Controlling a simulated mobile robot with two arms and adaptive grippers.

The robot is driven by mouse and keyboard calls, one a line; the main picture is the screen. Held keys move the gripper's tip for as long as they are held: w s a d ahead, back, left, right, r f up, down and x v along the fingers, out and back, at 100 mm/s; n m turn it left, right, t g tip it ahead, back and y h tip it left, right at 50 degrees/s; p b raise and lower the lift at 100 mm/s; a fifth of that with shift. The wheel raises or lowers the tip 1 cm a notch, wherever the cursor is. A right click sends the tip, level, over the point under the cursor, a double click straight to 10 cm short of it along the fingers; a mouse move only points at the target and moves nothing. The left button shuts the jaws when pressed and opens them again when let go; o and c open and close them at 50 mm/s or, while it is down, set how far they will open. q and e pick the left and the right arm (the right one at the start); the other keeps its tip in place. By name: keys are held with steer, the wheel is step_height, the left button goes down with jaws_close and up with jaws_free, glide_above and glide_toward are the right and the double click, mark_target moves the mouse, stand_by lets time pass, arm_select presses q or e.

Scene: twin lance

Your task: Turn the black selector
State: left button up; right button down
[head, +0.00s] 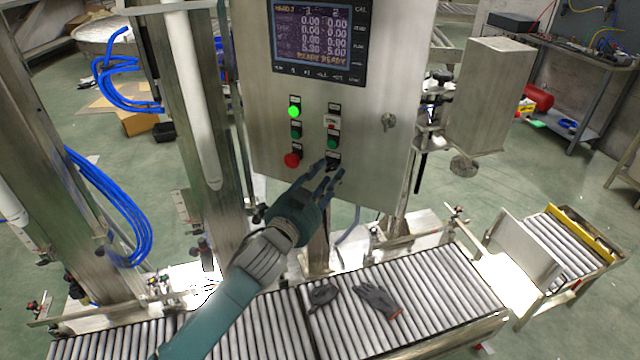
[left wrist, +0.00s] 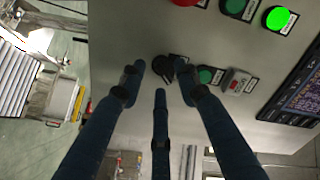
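The black selector (head: 334,157) is at the bottom of the right column of controls on the grey control panel (head: 374,153). My left gripper (head: 330,170) is at the panel's lower part, its fingertips just below and partly over the selector. In the left wrist view the selector (left wrist: 164,67) shows between the spread dark blue fingers (left wrist: 158,76). The right-hand finger overlaps the selector's edge; I cannot tell whether it touches. The gripper is open. My right gripper is not in view.
Beside the selector are a red button (head: 292,160), a lit green button (head: 294,112) and other green buttons. A screen (head: 320,38) is above. Below is a roller conveyor (head: 440,290) with dark gloves (head: 378,300) on it. A steel post (head: 190,110) stands left of the panel.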

arm_select(q)
steer(key=v, duration=1.1)
steer(key=shift+s, duration=0.35)
steer(key=shift+a, duration=0.15)
